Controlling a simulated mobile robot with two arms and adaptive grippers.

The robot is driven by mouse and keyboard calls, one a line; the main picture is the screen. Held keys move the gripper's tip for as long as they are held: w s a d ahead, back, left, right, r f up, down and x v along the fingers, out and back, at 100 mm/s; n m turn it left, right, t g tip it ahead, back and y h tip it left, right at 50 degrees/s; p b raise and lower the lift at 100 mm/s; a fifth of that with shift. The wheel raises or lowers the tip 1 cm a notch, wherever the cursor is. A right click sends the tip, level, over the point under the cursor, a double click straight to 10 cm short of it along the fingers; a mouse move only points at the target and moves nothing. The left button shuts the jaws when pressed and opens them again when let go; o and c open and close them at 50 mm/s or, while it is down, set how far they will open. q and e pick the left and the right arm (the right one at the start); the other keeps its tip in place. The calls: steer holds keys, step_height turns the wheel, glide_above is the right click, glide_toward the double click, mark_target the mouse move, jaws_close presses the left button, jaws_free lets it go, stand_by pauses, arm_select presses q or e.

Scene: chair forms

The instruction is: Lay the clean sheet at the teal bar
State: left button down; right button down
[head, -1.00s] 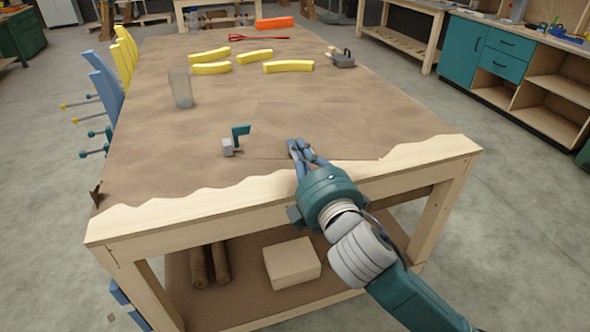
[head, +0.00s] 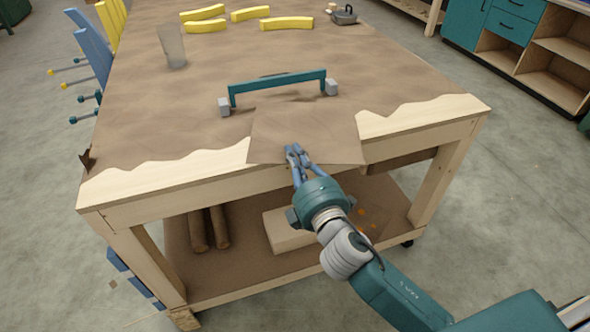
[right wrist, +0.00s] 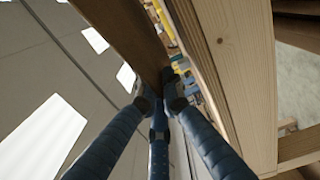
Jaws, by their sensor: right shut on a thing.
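The sheet (head: 318,132) is plain brown paper, close in colour to the table covering. It spans the table's front edge, with its near side overhanging. My right gripper (head: 295,152) is shut on its near edge. In the right wrist view the sheet (right wrist: 125,32) shows nearly edge-on, a brown strip running to my fingertips (right wrist: 160,95). The teal bar (head: 278,84) stands on the table just beyond the sheet's far edge, raised between two grey end blocks. I cannot tell whether the sheet lies flat or is slightly lifted. My left gripper is out of view.
The worktable (head: 140,187) has brown covering with a wavy bare wood front strip. A clear cup (head: 172,46) stands at left. Several yellow curved pieces (head: 287,23) and a dark grey object (head: 344,15) lie farther back. A box (head: 290,230) sits on the lower shelf.

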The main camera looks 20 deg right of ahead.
steer(key=shift+f+b, duration=0.55)
steer(key=shift+f, duration=1.55)
steer(key=shift+f, duration=0.15)
steer(key=c, duration=1.9)
jaws_free()
steer(key=shift+c, duration=0.2)
